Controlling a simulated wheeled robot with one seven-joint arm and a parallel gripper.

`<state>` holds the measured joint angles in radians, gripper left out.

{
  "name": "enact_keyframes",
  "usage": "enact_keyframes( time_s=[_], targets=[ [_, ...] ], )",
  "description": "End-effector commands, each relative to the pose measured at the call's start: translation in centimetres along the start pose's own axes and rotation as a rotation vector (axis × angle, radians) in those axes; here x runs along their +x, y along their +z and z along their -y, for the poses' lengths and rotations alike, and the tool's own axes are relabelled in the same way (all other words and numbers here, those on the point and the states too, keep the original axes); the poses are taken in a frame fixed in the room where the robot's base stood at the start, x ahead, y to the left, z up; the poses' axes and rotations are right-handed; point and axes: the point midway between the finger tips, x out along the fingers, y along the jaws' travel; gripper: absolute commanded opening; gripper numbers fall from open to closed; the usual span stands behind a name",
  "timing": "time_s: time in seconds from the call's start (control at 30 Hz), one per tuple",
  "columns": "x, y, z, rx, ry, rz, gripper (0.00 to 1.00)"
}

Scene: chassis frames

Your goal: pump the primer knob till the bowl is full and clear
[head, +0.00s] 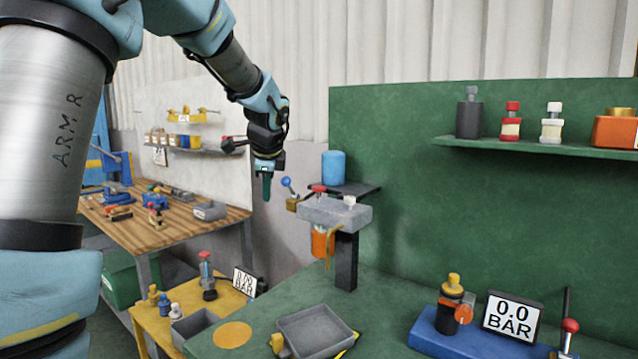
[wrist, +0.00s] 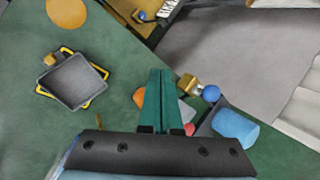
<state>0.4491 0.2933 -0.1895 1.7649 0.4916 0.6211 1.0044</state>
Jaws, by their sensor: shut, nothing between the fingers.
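A grey filter head (head: 335,212) sits on a black post against the green panel. A red knob (head: 317,188) and a white knob (head: 349,200) stand on top; I cannot tell for certain which is the primer knob. An orange bowl (head: 321,243) hangs below; its fill and clarity cannot be made out. My gripper (head: 266,190) is shut and empty, pointing down, left of the filter head and apart from it in the head view. In the wrist view, the shut teal fingers (wrist: 159,78) partly cover the orange bowl (wrist: 138,97); the red knob (wrist: 190,129) shows beside them.
A blue-ball lever (head: 287,183) on a brass valve (head: 293,204) projects left of the head. A blue cylinder (head: 333,166) stands behind. A grey tray (head: 314,332) and an orange disc (head: 232,335) lie on the green bench. A display (head: 512,316) reads 0.0 BAR.

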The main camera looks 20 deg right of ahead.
Motion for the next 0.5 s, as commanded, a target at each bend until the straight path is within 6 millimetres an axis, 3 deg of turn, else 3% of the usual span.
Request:
enact_keyframes(
  time_s=[0.03, 0.2, 0.3, 0.5],
  targets=[
    [-0.9, -1.6, 2.0, 0.085, -0.031, -0.007, 0.00],
    [-3.5, -6.4, 7.3, 0.373, -0.131, -0.006, 0.00],
    [-5.0, -8.7, 9.7, 0.507, -0.182, 0.003, 0.00],
    [-7.0, -11.6, 12.3, 0.667, -0.245, 0.022, 0.00]
  ],
)
